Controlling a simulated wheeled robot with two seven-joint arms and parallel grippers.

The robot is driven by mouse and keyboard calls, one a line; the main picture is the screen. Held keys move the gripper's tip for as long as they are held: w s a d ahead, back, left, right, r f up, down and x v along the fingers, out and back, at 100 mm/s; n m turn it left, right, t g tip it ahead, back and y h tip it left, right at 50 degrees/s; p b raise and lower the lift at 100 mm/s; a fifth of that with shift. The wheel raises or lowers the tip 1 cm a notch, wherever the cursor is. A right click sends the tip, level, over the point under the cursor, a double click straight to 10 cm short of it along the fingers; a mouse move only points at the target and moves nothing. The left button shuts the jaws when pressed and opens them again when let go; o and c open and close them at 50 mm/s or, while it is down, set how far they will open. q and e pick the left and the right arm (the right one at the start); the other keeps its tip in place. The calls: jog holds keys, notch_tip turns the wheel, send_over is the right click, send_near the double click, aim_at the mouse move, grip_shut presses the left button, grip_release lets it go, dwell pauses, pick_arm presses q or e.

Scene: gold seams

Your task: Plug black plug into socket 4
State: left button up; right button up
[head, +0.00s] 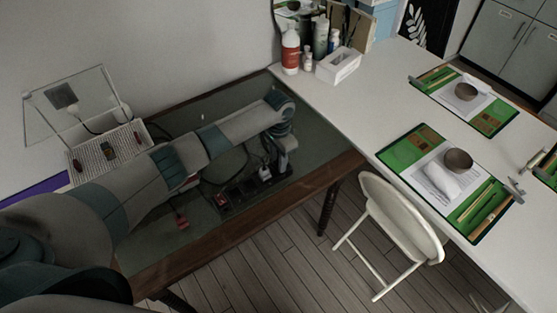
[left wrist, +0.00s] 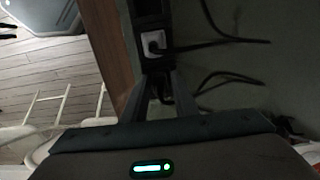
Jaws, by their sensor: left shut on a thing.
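The dark power strip (head: 238,191) lies on the green-grey table top (head: 215,116) near its wooden front edge. It also shows in the left wrist view (left wrist: 152,17), running up from the fingers. My left gripper (left wrist: 158,82) points down at the strip's end, shut on a dark thing, apparently the black plug; a second black cable runs right from there. The fingers and strip hide most of it. Socket numbers cannot be read. My right gripper is not in view.
A red plug (head: 181,221) lies left of the strip. A clear-lidded device (head: 108,150) stands at the table's left. A white table (head: 400,95) with place settings is at right, and a white folding chair (head: 400,220) stands in front.

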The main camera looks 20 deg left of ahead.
pick_arm(q)
jog(key=shift+f, duration=0.1)
jog(key=o, duration=1.1)
jog(key=shift+c, duration=0.2)
notch_tip(320, 180, up, 17)
jog(key=b, duration=0.3)
jog(key=shift+b, duration=0.4)
